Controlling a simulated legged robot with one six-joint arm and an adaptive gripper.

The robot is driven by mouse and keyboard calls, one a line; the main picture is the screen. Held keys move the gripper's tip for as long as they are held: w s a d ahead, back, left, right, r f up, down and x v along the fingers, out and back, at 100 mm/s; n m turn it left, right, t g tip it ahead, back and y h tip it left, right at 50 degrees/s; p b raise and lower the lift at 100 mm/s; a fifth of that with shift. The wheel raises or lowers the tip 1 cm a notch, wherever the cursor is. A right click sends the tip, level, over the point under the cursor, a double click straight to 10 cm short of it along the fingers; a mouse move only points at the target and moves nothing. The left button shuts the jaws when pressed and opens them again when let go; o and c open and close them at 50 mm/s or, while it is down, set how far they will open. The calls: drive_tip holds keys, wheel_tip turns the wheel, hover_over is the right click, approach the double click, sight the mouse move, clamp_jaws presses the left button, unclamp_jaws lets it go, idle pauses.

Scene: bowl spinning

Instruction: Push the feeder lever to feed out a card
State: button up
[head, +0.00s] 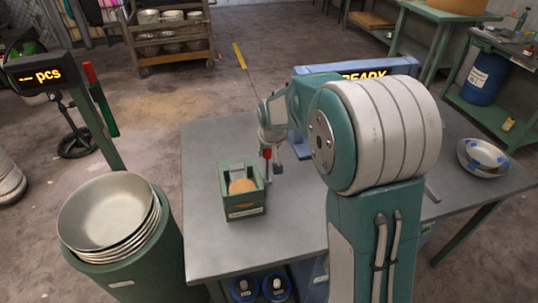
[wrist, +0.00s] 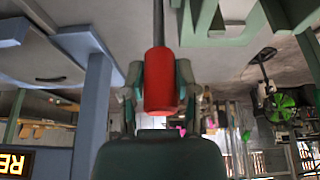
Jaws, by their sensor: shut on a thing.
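The feeder lever is a thin grey rod with a red handle (head: 266,154). It stands on the grey table just right of a green box (head: 242,211), which has a label on its front and something round and tan inside. In the wrist view the red handle (wrist: 159,80) sits between the two fingers of my gripper (wrist: 159,92), which is shut on it. The wrist picture is upside down, with the rod running to its top edge. My gripper (head: 268,142) is small and partly hidden by my arm in the head view. I see no loose card.
A blue machine with a lit sign (head: 350,70) stands behind my arm. A green bin with stacked metal bowls (head: 108,210) stands at the left, under a "pcs" display (head: 40,74). A bowl with blue patches (head: 484,158) lies at the right. The table's left part (head: 205,160) is clear.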

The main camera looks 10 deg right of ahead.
drive_tip(key=shift+w, duration=0.2)
drive_tip(key=shift+w+f, duration=0.1)
drive_tip(key=shift+w, duration=1.05)
drive_tip(key=w, duration=0.2)
drive_tip(key=shift+w+f, duration=0.3)
drive_tip(key=shift+f, duration=0.1)
drive_tip(key=shift+s, duration=0.15)
drive_tip(key=shift+s+r, duration=0.25)
drive_tip(key=shift+s, duration=0.55)
drive_tip(key=shift+s+r, duration=0.2)
drive_tip(key=shift+s, duration=0.55)
